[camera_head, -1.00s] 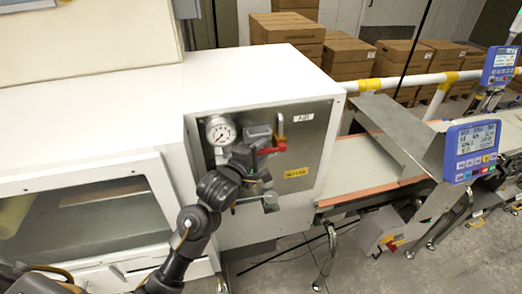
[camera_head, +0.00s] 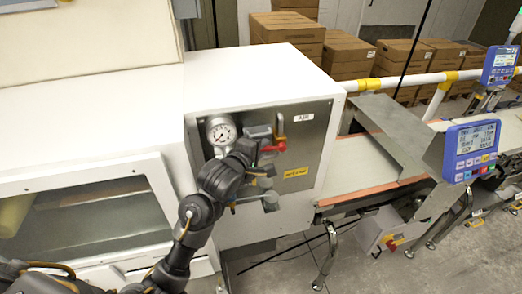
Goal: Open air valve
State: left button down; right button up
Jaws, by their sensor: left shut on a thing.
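The red air valve handle (camera_head: 274,148) is on the grey metal panel (camera_head: 313,150) on the side of the white machine, below the AIR label (camera_head: 303,118). A round pressure gauge (camera_head: 221,131) sits to its left, and a yellow label (camera_head: 296,172) to its lower right. My left gripper (camera_head: 262,150) is at the valve, shut on the red handle. The gripper and wrist hide the handle's left part and some of the valve body. My right gripper is not in view.
The white machine (camera_head: 255,75) fills the left and middle. A conveyor belt (camera_head: 352,178) with blue displays (camera_head: 471,150) runs off to the right. Stacked cardboard boxes (camera_head: 287,30) stand behind.

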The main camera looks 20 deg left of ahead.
pick_arm(q)
jog(key=shift+r, duration=0.2)
jog(key=c, duration=1.5)
grip_release()
jog(key=shift+o, duration=0.6)
jog(key=shift+r, duration=0.15)
